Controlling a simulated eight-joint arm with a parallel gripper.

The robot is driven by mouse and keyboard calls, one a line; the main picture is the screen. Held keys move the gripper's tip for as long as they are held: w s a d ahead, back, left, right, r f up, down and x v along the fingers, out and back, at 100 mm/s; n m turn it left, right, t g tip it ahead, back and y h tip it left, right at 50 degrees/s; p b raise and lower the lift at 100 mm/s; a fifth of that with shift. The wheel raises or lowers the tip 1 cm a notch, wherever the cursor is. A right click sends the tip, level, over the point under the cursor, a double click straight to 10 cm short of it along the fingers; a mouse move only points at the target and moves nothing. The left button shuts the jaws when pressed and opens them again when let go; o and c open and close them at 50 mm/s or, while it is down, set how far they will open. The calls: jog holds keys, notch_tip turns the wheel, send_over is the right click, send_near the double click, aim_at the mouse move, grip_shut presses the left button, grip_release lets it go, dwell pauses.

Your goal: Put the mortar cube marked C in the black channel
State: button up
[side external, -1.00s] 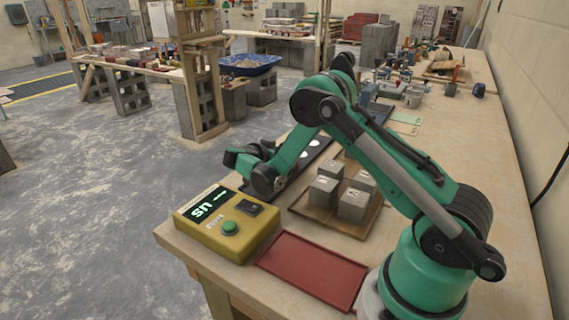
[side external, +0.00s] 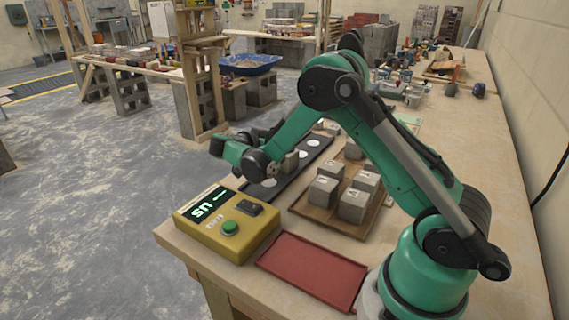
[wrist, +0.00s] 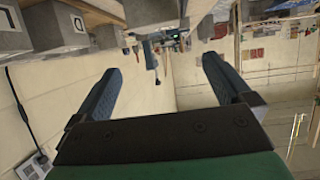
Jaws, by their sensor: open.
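The black channel (side external: 258,190) is a long dark strip with white discs, lying along the left edge of the bench. A grey-tan block (side external: 289,161) shows over the channel beside my gripper; its mark is not visible. Several mortar cubes (side external: 352,207) stand on a brown tray (side external: 303,209) right of the channel; their letters are too small to read surely. My gripper (wrist: 160,67) is open, its two blue-grey fingers apart, held low over the channel and tilted. In the wrist view, upside down, a grey block (wrist: 155,12) shows beyond and between the fingers. I cannot identify the C cube.
A yellow box (side external: 245,245) with a display and green button stands at the bench's front left. An empty red tray (side external: 312,270) lies beside it. Tools and clutter fill the far bench. The right side of the bench (side external: 480,150) is mostly clear.

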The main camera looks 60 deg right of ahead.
jog(key=s+a+r+n+t+y, duration=0.4)
jog(key=a+r+n+y, duration=0.3)
jog(key=n, duration=0.3)
jog(key=s+a+n+t+y, duration=0.2)
jog(key=s+a+n+y, duration=0.1)
jog(key=a, duration=0.3)
jog(key=s+a+n+t+y, duration=0.2)
jog(key=s+a+n+y, duration=0.1)
jog(key=s+a+n, duration=0.1)
jog(key=shift+a+f+n+y, duration=0.35)
jog(key=shift+a+n, duration=0.55)
jog(key=shift+a, duration=0.35)
